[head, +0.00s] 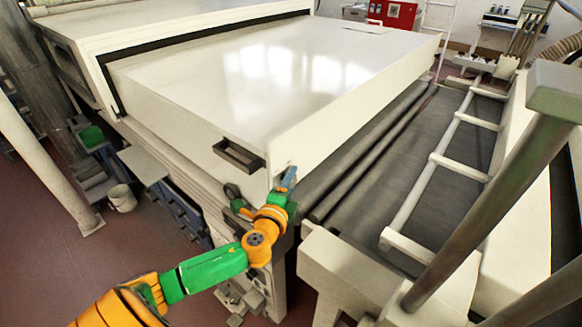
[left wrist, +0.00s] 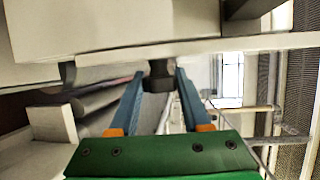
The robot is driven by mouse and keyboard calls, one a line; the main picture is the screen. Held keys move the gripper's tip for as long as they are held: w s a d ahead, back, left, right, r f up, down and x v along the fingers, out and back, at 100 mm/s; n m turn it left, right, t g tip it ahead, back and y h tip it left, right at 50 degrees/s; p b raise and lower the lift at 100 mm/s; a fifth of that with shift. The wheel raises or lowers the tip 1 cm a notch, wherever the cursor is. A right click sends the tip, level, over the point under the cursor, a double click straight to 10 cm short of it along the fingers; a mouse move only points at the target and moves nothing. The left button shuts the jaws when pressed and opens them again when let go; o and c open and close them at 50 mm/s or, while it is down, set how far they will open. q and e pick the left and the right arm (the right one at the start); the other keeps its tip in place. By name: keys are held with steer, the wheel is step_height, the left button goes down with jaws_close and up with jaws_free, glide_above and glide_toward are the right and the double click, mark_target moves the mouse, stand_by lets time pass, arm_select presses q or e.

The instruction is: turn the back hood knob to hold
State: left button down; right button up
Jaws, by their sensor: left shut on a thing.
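The big cream hood (head: 240,80) fills the middle of the head view. My left gripper (head: 288,178) is at the hood's near lower corner, its blue fingers pointing up to the end face. In the left wrist view my left gripper (left wrist: 160,77) has a finger on each side of a dark knob (left wrist: 159,68) under the hood's edge, and is shut on it. In the head view the fingers and arm hide the knob, so its marking and setting cannot be read. My right gripper is in neither view.
A dark conveyor belt (head: 440,165) with a cream rail frame (head: 420,195) runs to the right. A white bucket (head: 122,198) stands on the open floor at left.

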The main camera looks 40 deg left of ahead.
arm_select(q)
steer(key=shift+w+r+m+g+p, duration=0.1)
steer(key=shift+r+m+g+p, duration=0.3)
steer(key=shift+g+p, duration=0.45)
steer(key=shift+f+g+h, duration=0.1)
steer(key=shift+g+h, duration=0.2)
steer(key=shift+g, duration=0.55)
steer(key=m+g, duration=0.1)
steer(key=g, duration=0.2)
steer(key=m+g, duration=0.1)
steer(key=g, duration=0.1)
steer(key=shift+f+g, duration=0.1)
steer(key=shift+g, duration=0.3)
steer(key=g, duration=0.4)
steer(key=shift+m+g, duration=0.3)
steer(key=shift+m, duration=0.1)
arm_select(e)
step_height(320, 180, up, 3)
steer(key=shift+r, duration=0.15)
arm_select(q)
steer(key=shift+f, duration=0.1)
steer(key=c, duration=0.6)
jaws_free()
steer(key=shift+o, duration=1.2)
steer(key=shift+a, duration=0.1)
steer(key=shift+f, duration=0.1)
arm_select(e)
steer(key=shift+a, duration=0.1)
